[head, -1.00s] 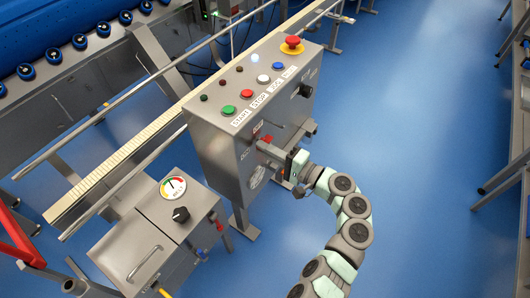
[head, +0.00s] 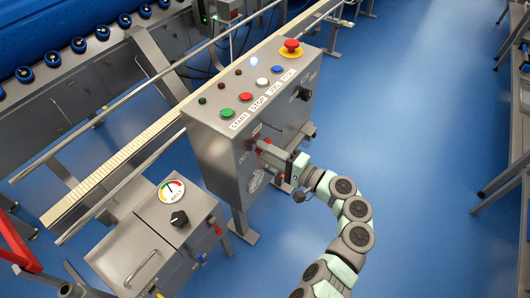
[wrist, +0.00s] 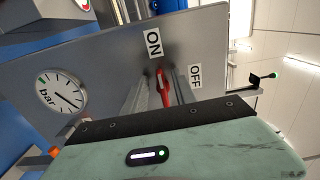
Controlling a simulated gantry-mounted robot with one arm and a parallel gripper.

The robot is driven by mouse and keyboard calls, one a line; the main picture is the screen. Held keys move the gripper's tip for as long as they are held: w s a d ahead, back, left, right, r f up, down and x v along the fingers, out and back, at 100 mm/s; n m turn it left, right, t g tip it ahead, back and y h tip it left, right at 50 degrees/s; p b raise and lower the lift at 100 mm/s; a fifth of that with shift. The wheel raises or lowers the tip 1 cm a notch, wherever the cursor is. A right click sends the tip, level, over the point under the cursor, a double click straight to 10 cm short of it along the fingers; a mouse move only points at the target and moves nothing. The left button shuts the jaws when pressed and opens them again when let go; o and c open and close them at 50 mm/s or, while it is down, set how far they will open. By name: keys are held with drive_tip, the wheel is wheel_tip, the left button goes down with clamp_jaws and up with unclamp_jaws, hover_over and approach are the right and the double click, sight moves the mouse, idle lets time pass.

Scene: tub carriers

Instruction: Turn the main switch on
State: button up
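The main switch is a small red handle (wrist: 163,90) on the front of the grey control cabinet. The ON label (wrist: 153,44) is just above it and the OFF label (wrist: 195,76) is to its right in the wrist view. The handle's upper end points roughly towards ON, but its exact setting is hard to tell. My gripper (wrist: 160,92) faces the cabinet with its fingers apart, one on each side of the handle. In the head view, my gripper (head: 280,145) reaches the cabinet front and mostly hides the switch.
The cabinet (head: 212,155) carries several buttons and a red emergency stop (head: 291,46) on top. A black knob (head: 302,93) and a pressure gauge (wrist: 61,92) are on its front. A belt box (head: 145,215) stands left.

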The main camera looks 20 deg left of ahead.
drive_tip(key=shift+s+a, duration=0.1)
drive_tip(key=p+v, duration=0.3)
drive_tip(key=v, duration=0.8)
